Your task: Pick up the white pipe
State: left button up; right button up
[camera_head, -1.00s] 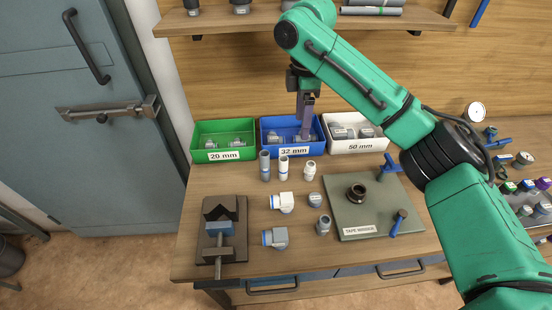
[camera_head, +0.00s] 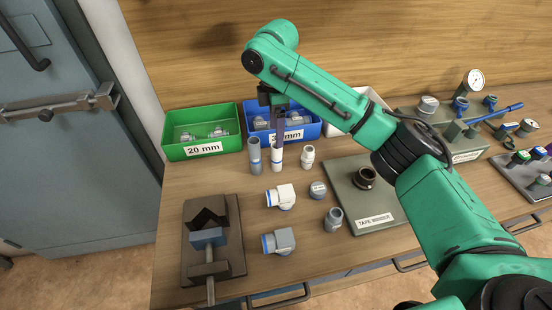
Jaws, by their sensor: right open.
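The white pipe (camera_head: 277,160) stands upright on the workbench, in front of the blue 32 mm bin. My right gripper (camera_head: 278,140) is open and points down, with its fingers at the top of the white pipe. The fingers hide part of the pipe's upper end, and I cannot tell whether they touch it. A grey pipe (camera_head: 255,156) stands upright close to its left. My left gripper is not in view.
A white fitting (camera_head: 308,157) stands just to the right. Elbow fittings (camera_head: 281,197) and other fittings lie nearer the front. The green bin (camera_head: 202,150) and blue bin (camera_head: 312,131) stand behind. A vise (camera_head: 210,240) is at left, and the tape winder plate (camera_head: 376,215) at right.

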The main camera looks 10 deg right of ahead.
aim_at(277, 153)
notch_tip(277, 153, down, 9)
jog(key=shift+r+p, duration=0.1)
jog(key=shift+p, duration=1)
jog(key=shift+f, duration=0.25)
grip_shut()
jog(key=shift+r, duration=0.15)
